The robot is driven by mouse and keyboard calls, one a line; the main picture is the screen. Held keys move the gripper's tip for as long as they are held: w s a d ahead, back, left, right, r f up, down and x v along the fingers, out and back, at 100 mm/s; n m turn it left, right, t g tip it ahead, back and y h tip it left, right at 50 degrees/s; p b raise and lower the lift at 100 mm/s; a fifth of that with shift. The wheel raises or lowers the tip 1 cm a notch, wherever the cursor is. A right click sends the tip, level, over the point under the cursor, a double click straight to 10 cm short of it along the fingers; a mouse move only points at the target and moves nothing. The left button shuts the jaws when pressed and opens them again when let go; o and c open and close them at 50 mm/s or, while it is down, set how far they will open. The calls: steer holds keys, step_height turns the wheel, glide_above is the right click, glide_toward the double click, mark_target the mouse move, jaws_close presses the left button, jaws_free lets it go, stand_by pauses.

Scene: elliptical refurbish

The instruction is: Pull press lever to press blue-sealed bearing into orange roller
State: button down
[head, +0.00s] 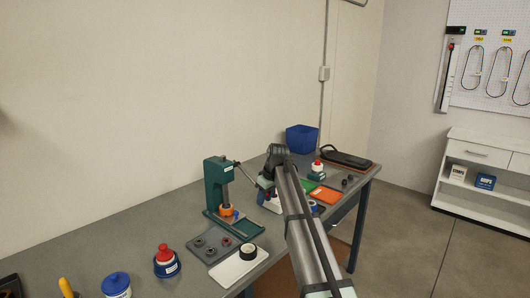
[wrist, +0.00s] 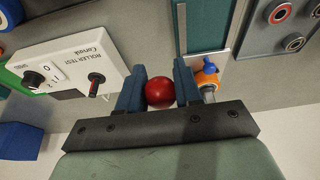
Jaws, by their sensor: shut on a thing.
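The green arbor press (head: 216,180) stands on the bench in the head view, with its lever (head: 243,171) reaching out to the right toward my gripper (head: 264,184). The orange roller (head: 227,211) sits upright under the ram; it also shows in the wrist view (wrist: 205,79) with a blue part (wrist: 209,68) at its end. I cannot tell how deep the bearing sits. In the wrist view my gripper (wrist: 160,88) is shut on the lever's red ball knob (wrist: 160,93), one dark blue finger on each side. The rest of the lever is hidden there.
A white roller test box (wrist: 70,65) with knobs is close beside my gripper. A grey bearing tray (head: 213,244) and a white pad (head: 238,266) lie in front of the press. A blue bin (head: 301,139) stands at the back right. A red-capped bottle (head: 166,262) is at the left.

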steer(key=shift+s+d+f, duration=0.15)
steer(key=shift+s+f, duration=0.1)
steer(key=shift+f, duration=0.2)
steer(key=c, duration=1.8)
jaws_free()
steer(key=shift+f, duration=0.45)
steer(key=shift+c, duration=0.2)
steer(key=shift+w+r, duration=0.1)
steer(key=shift+r, duration=0.1)
